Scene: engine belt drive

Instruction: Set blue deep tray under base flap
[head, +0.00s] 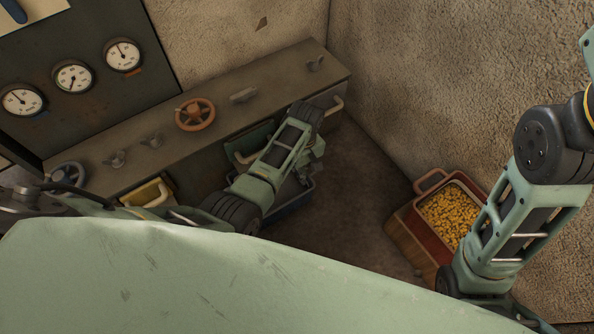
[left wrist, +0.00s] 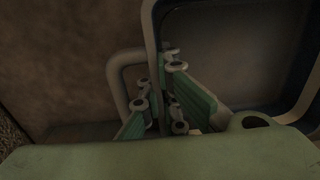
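The blue deep tray (head: 295,206) stands low on the floor in front of the bench, partly covered by my left arm. In the left wrist view its dark inside and bluish rim (left wrist: 152,25) fill the upper right, with a loop handle (left wrist: 117,78) on its left side. My left gripper (head: 308,172) is down at the tray. In the left wrist view its green-padded fingers (left wrist: 157,108) lie either side of the tray wall near the handle; whether they press on it is unclear. A greenish flap (head: 252,140) with a pale handle is in the bench front. My right gripper is hidden.
A red-brown crate of yellow pieces (head: 448,212) stands by the right wall, partly behind my right arm. The bench (head: 160,150) carries an orange valve wheel (head: 195,114) and several small levers. Bare floor (head: 355,195) lies between tray and crate.

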